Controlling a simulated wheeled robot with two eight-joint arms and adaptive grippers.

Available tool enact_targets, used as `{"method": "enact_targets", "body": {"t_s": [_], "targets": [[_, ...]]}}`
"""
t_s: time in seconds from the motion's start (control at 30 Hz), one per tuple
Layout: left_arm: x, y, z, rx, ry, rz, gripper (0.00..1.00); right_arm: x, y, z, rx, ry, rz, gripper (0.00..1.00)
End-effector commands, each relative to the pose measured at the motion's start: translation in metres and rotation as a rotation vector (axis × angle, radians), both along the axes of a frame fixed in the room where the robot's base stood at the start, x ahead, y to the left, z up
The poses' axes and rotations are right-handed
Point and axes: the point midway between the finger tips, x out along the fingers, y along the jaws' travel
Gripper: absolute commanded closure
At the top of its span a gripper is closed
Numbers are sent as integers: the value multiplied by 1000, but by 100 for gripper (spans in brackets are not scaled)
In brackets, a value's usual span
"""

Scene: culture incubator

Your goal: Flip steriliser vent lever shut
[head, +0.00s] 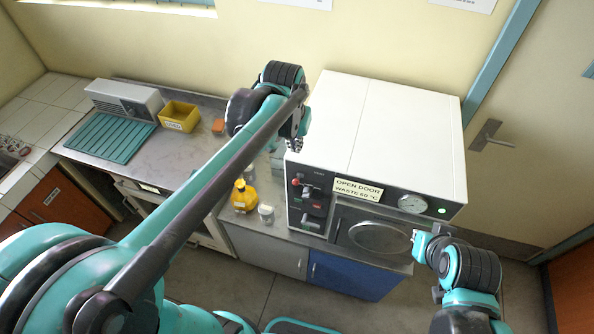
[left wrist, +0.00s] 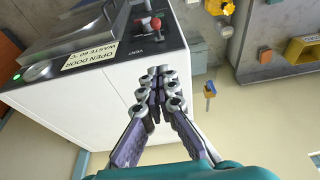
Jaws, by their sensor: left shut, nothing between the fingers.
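The steriliser is a white box (head: 390,130) with a dark front panel. Its vent lever, with a red knob (head: 296,182), is at the panel's upper left. In the left wrist view the red knob (left wrist: 155,23) shows close to the VENT label. My left gripper (head: 298,146) is at the steriliser's upper left edge, above and apart from the lever. In the left wrist view my left gripper (left wrist: 158,75) has its fingers together and empty, in front of the white casing. My right gripper (head: 419,241) is near the steriliser's lower right front; its fingers are too small to judge.
A yellow bottle (head: 243,196) and a small jar (head: 266,213) stand on the bench left of the steriliser. Farther left are a yellow bin (head: 178,116), a green rack (head: 110,137) and a grey box (head: 124,100). The steriliser door (head: 376,237) looks closed.

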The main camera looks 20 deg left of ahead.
Motion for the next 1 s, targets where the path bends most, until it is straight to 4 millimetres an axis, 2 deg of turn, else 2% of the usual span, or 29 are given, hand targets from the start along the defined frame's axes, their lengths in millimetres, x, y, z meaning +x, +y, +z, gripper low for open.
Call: {"method": "enact_targets", "body": {"t_s": [0.17, 0.5, 0.6, 0.8, 1.0], "targets": [[5, 0, -17, 0, 0, 0, 100, 0, 0, 0, 0, 0, 0, 100], [25, -1, -85, 0, -1, 0, 100, 0, 0, 1, 0, 0, 0, 100], [24, -1, -102, 0, -1, 0, 100, 0, 0, 1, 0, 0, 0, 100], [11, 0, -123, 0, 0, 0, 100, 0, 0, 3, 0, 0, 0, 100], [8, 0, -130, 0, 0, 0, 100, 0, 0, 3, 0, 0, 0, 100]]}}
